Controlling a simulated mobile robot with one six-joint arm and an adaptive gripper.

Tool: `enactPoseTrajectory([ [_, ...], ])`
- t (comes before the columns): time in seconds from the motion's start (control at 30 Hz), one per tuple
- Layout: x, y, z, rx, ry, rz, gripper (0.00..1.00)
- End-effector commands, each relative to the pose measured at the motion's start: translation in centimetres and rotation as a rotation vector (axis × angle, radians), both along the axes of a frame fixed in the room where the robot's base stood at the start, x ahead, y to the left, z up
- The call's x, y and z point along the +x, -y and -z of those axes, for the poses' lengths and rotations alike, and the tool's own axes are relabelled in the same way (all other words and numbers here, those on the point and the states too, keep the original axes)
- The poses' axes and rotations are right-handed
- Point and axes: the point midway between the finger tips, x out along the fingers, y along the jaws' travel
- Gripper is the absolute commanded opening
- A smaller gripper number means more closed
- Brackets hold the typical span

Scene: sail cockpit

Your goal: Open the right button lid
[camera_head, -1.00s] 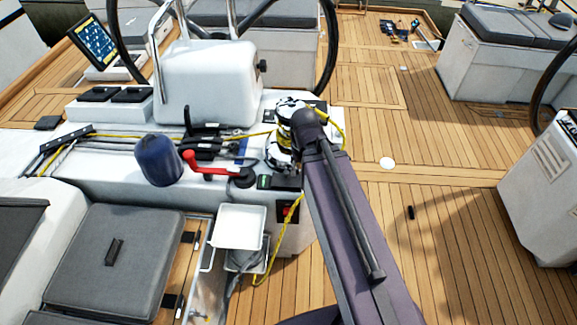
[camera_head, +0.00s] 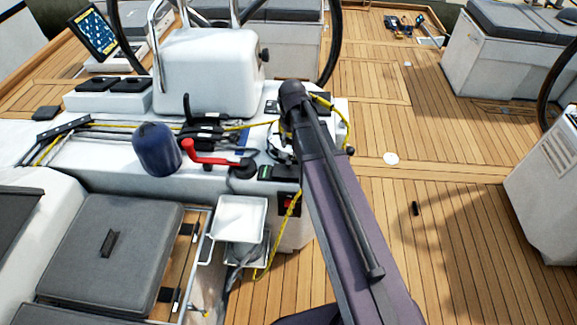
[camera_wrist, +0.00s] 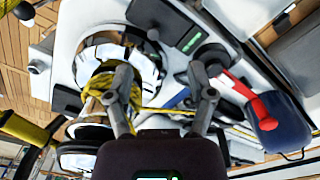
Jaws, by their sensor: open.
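Two small black button units sit side by side on the white console beside the winch. In the head view the right button lid (camera_head: 287,173) is plain black and looks shut; the left one (camera_head: 265,172) shows a green mark. In the wrist view the right lid (camera_wrist: 152,14) is near the top edge, beside the green-marked left one (camera_wrist: 187,38). My gripper (camera_wrist: 160,78) is open and empty, its fingers apart over the console, with the lids beyond the fingertips. In the head view my arm hides the gripper.
The winch (camera_wrist: 100,65) with yellow rope is close by the left finger. A red handle (camera_head: 207,158) and blue winch cover (camera_head: 157,155) stand left of the buttons. A white tray (camera_head: 238,218) is below. Wooden deck at right is mostly clear.

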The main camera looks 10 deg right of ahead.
Motion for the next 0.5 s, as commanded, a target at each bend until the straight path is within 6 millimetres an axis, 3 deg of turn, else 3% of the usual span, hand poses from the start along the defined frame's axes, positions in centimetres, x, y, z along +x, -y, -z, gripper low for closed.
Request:
enactPoseTrajectory([
  [0.03,1.9,0.0,1.0,0.0,0.0,-0.032,0.7],
  [0.2,4.1,0.0,1.8,0.0,0.0,-0.11,0.7],
  [0.5,4.3,0.1,1.7,0.0,0.0,-0.127,0.7],
])
